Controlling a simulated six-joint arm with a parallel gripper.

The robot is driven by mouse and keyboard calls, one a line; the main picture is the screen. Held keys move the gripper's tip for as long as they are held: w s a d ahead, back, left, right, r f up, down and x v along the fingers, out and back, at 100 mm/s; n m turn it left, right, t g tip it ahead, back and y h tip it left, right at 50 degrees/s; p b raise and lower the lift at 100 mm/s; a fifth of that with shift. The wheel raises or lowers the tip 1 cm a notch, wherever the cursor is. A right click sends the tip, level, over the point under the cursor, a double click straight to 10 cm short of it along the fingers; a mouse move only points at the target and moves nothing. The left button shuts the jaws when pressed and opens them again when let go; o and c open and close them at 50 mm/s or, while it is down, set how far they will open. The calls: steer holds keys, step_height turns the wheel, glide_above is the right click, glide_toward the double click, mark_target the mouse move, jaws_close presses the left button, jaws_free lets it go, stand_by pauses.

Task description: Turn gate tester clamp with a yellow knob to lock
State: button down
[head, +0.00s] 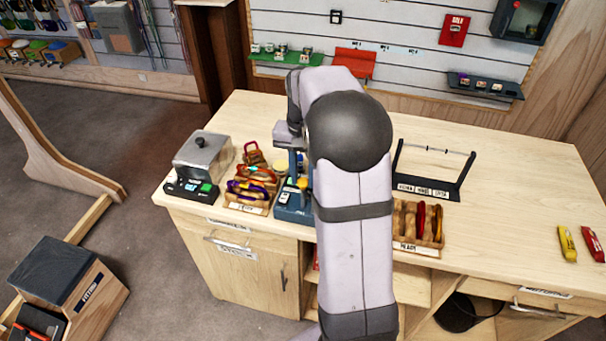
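A blue device (292,211), which looks like the gate tester, stands near the table's front edge, just left of my arm. A small yellow part, likely its knob (302,184), shows on its upper right. My arm covers the device's right side, and the clamp's setting cannot be made out. My gripper (294,165) points down directly over the device. Its fingers are small and partly hidden, so I cannot tell whether they are open, shut or touching the knob.
A wooden rack of coloured carabiners (248,208) stands close left of the device. Further left is a grey-lidded box (203,152). Right of my arm are another wooden rack (416,247) and a black frame (459,188). The table's right half is mostly clear.

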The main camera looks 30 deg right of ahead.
steer(key=shift+n, duration=0.3)
steer(key=n+p, duration=0.1)
steer(key=n, duration=0.2)
steer(key=shift+r+n, duration=0.1)
steer(key=shift+n, duration=0.2)
steer(key=n+p, duration=0.1)
steer(key=n, duration=0.3)
steer(key=shift+n, duration=0.3)
steer(key=n, duration=0.4)
steer(key=shift+p, duration=0.4)
steer(key=n, duration=0.5)
steer(key=shift+w, duration=0.1)
steer(key=c, duration=1.5)
jaws_free()
steer(key=shift+o, duration=0.2)
steer(key=shift+r, duration=0.1)
